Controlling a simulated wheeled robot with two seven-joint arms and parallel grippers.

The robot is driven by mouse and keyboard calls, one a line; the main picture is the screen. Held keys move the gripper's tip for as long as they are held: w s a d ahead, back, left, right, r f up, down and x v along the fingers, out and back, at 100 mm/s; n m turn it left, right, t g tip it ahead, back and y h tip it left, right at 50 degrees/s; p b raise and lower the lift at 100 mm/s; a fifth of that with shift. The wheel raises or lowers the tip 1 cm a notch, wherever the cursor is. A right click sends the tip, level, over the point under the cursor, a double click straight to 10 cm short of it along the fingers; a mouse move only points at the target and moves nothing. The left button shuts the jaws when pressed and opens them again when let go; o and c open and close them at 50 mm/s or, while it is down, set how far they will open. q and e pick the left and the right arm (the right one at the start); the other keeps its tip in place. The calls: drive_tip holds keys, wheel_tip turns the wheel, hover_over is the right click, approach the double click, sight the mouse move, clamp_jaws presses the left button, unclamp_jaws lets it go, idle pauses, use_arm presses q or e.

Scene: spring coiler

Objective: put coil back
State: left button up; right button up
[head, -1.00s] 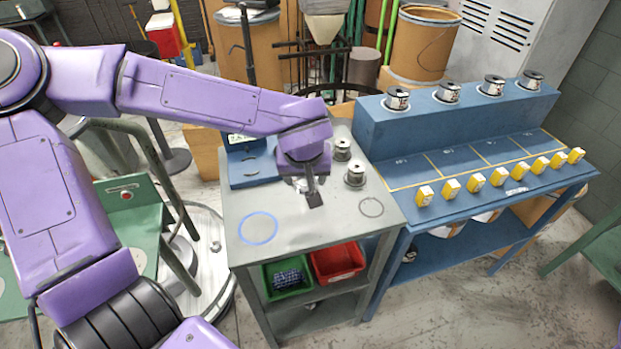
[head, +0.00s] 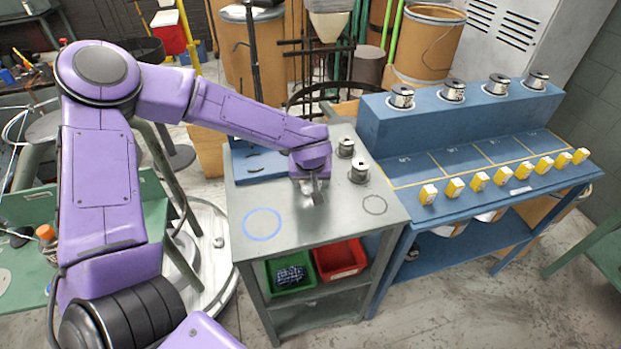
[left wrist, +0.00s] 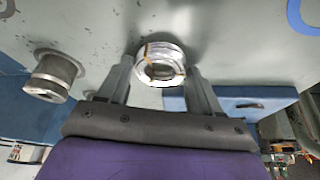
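A coil (left wrist: 160,62) of silver wire with yellowish ties shows in the left wrist view, over the grey table top. The fingers of my left gripper (left wrist: 160,72) stand on either side of it, with narrow gaps seeming to show, so they look open around it. In the head view my left gripper (head: 316,196) points down low over the grey table (head: 310,232), and it hides the coil there. Whether the coil rests on the table is hard to tell. My right gripper is not in view.
Two metal spools (head: 359,171) stand right of the gripper; one shows in the left wrist view (left wrist: 55,75). A blue ring mark (head: 262,225) and dark ring mark (head: 375,204) flank free table surface. The blue bench (head: 455,165) holds spools and yellow blocks. Bins (head: 340,258) sit below.

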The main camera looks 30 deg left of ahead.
use_arm(q)
drive_tip(key=shift+o, duration=1.1)
drive_tip(key=shift+s, duration=0.1)
drive_tip(key=shift+r, duration=0.4)
drive_tip(key=v, duration=1.1)
drive_tip(key=shift+s+r+p, duration=0.15)
drive_tip(key=shift+r+p, duration=0.05)
drive_tip(key=shift+p, duration=0.25)
drive_tip(key=shift+d, duration=0.15)
